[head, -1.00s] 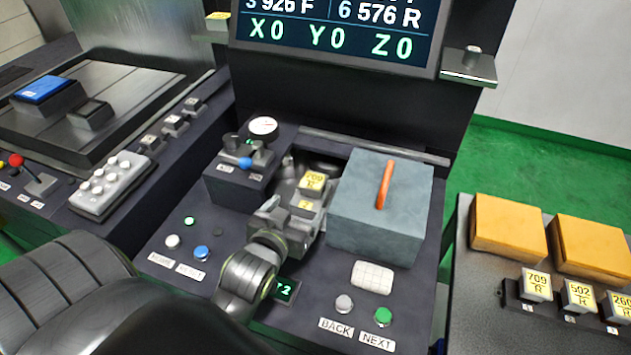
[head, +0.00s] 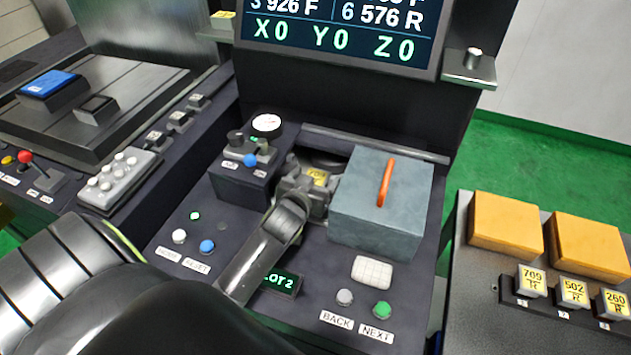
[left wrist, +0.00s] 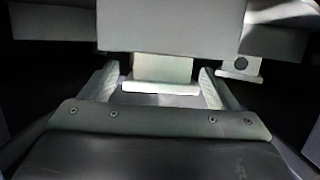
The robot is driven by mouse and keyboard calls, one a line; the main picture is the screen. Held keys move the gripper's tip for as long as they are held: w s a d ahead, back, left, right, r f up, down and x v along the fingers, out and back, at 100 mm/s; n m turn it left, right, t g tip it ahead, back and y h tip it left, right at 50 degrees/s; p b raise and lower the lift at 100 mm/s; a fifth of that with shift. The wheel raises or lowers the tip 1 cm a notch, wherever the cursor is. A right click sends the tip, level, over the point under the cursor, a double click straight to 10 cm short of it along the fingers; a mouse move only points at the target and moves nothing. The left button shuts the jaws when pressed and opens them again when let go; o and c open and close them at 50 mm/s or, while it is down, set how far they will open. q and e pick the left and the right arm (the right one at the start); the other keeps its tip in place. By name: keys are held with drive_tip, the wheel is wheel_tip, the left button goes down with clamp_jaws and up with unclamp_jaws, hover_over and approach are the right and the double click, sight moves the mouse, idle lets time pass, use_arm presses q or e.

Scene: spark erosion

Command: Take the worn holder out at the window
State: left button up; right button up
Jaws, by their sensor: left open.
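The worn holder (head: 317,176), with a yellow label, sits in the window (head: 325,159) between the gauge block and the blue-grey box. My left gripper (head: 308,185) reaches in at the window and partly hides the holder. In the left wrist view the open jaws (left wrist: 157,85) stand on either side of a pale block (left wrist: 162,70), apparently the holder, with gaps showing on both sides. A display (head: 280,281) ending in "OT 2" is partly hidden by my arm. My right gripper is not in view.
The blue-grey box (head: 380,205) with an orange handle stands just right of the window. The gauge block (head: 245,170) stands to its left. Buttons lie in front. A side table (head: 480,310) at right bears orange blocks and a rack (head: 550,298) of labelled holders.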

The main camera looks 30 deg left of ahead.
use_arm(q)
drive_tip(key=shift+x, duration=1.3)
drive_tip(key=c, duration=1.3)
